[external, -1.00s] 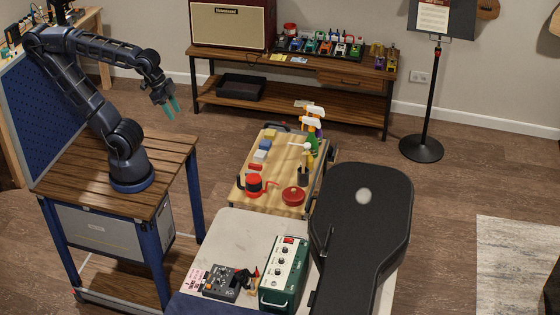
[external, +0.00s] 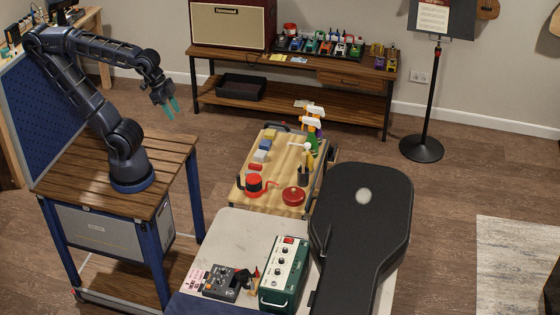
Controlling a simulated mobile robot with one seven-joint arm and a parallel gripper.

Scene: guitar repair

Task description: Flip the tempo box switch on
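The tempo box is probably the green box with a pale control panel (external: 285,271) on the light table at the bottom of the external view. It has dark knobs and a red part (external: 289,240) at its far end; I cannot tell which part is the switch or how it is set. My gripper (external: 172,108) hangs in the air at the upper left, far from the box. Its two teal fingers are apart with nothing between them.
A grey device (external: 222,283) with small dark and red items sits left of the box. A black guitar case (external: 362,220) lies close on its right. A wooden cart top (external: 276,172) with tools and a red pot stands beyond the table.

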